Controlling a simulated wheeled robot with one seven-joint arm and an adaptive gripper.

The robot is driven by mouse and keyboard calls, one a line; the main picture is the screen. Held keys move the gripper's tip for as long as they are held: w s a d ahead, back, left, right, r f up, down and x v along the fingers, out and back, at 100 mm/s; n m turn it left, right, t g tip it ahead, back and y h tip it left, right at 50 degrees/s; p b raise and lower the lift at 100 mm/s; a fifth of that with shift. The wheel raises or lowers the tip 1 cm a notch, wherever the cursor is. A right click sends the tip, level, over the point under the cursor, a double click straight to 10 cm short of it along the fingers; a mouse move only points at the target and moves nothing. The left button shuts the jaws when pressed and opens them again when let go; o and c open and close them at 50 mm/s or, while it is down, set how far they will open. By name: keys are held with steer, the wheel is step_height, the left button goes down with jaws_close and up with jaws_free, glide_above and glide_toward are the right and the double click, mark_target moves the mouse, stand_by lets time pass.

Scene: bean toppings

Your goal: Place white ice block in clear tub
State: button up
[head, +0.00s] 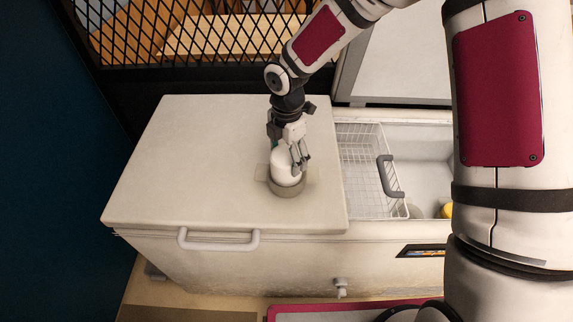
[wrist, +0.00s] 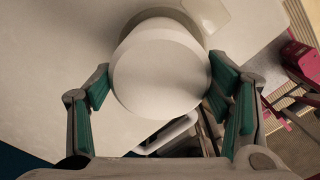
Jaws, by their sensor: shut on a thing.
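The white ice block (head: 284,172) is a smooth white cylinder, upright in my gripper (head: 290,156), over the left freezer lid. In the wrist view the ice block (wrist: 160,75) fills the middle between the green-padded fingers of my gripper (wrist: 160,88). The clear tub (head: 287,191) is a low, round, greyish see-through dish with side tabs on the lid, directly around or below the block's lower end. I cannot tell whether the block touches the tub's floor. In the wrist view the block hides most of the tub; one tab (wrist: 207,14) shows beyond it.
The chest freezer's white lid (head: 190,150) is otherwise clear, with a handle (head: 218,243) at its front. To the right, the freezer is open, with a white wire basket (head: 362,165) inside and a yellow item (head: 447,210). A black mesh barrier (head: 180,35) stands behind.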

steer(key=shift+f+p, duration=0.35)
steer(key=shift+f, duration=1.55)
steer(key=o, duration=1.6)
steer(key=shift+f, duration=0.15)
